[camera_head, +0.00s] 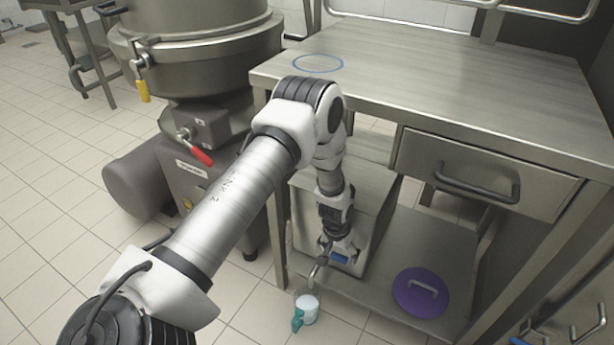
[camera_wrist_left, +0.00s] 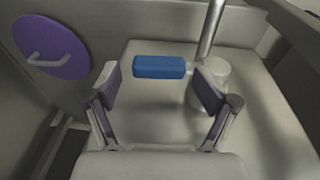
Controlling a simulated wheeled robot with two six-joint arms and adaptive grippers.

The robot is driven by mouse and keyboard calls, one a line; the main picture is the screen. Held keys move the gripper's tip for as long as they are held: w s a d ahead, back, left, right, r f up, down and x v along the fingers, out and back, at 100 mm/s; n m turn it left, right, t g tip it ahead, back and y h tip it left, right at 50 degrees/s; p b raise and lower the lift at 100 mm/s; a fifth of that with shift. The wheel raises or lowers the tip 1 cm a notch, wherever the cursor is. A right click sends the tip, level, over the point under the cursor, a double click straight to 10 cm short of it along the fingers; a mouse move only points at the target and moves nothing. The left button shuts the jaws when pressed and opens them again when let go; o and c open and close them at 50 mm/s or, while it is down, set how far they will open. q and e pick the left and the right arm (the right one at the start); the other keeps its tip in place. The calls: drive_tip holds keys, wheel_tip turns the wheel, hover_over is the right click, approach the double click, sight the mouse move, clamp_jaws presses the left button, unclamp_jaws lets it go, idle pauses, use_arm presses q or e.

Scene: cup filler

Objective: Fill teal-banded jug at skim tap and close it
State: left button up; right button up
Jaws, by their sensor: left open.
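A small jug (camera_head: 308,310) with a pale inside and a teal handle stands low under the table's front, near the tap's metal spout (camera_head: 314,276). I cannot tell whether its inside is filled or whether anything is flowing. The tap's blue lever (camera_head: 338,258) sticks out from a steel box under the table; it also shows in the left wrist view (camera_wrist_left: 158,67). My left gripper (camera_head: 336,244) is open at this lever. In the left wrist view its fingers (camera_wrist_left: 158,80) stand either side of the lever, with gaps visible. My right gripper is not in view.
A large steel machine (camera_head: 195,60) with red (camera_head: 202,156) and yellow (camera_head: 143,91) levers stands left. The steel table (camera_head: 450,80) bears a blue ring mark (camera_head: 318,63) and has a closed drawer (camera_head: 480,175). A purple disc with a handle (camera_head: 420,292) lies on the lower shelf, right.

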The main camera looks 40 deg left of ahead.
sight(336, 256)
use_arm(q)
drive_tip(key=r, duration=0.5)
drive_tip(key=s+r, duration=0.1)
drive_tip(key=r, duration=0.2)
drive_tip(key=shift+a+r, duration=0.15)
drive_tip(key=shift+r, duration=0.15)
drive_tip(key=shift+f, duration=0.25)
